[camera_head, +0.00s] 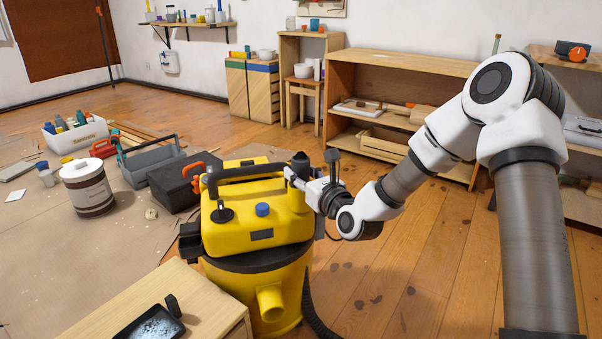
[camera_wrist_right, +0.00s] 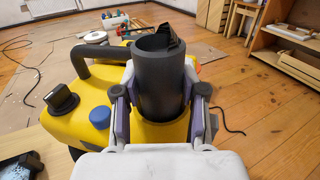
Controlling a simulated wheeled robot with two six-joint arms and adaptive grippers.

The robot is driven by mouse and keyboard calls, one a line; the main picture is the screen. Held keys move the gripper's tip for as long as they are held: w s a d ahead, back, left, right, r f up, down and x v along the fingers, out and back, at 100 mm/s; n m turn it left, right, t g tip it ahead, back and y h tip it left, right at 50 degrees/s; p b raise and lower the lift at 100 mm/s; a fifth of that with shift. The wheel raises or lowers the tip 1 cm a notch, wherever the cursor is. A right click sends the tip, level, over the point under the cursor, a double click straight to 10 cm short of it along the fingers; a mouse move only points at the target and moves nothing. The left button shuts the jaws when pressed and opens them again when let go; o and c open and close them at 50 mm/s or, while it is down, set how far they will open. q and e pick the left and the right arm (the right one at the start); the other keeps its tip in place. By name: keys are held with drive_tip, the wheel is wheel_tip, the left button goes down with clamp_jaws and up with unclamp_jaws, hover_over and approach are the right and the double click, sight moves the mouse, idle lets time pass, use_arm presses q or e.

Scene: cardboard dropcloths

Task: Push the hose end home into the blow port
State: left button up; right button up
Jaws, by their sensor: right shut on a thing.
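The yellow vacuum (camera_head: 250,220) stands upright in the middle of the head view, with a black carry handle and a dark band. My right gripper (camera_head: 290,176) is at its top right corner, shut on a dark grey tube, the hose end (camera_head: 300,160). In the right wrist view the hose end (camera_wrist_right: 160,80) is upright between both fingers, its open rim upward. Its lower end is hidden, so I cannot tell whether it sits in a port. A yellow round stub (camera_head: 269,303) sticks out low on the vacuum's front. My left gripper is not in view.
A wooden table (camera_head: 190,292) with a black tray (camera_head: 150,324) stands at front left. A black ribbed hose (camera_head: 315,315) hangs beside the vacuum. A dark box (camera_head: 173,184), grey toolbox (camera_head: 150,160) and paint bucket (camera_head: 87,188) stand behind left. The floor on the right is clear.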

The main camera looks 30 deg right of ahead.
drive_tip(key=shift+f+b, duration=0.65)
drive_tip(key=shift+f, duration=0.15)
drive_tip(key=o, duration=1.2)
drive_tip(key=s, duration=1.2)
drive_tip(key=shift+a, duration=0.3)
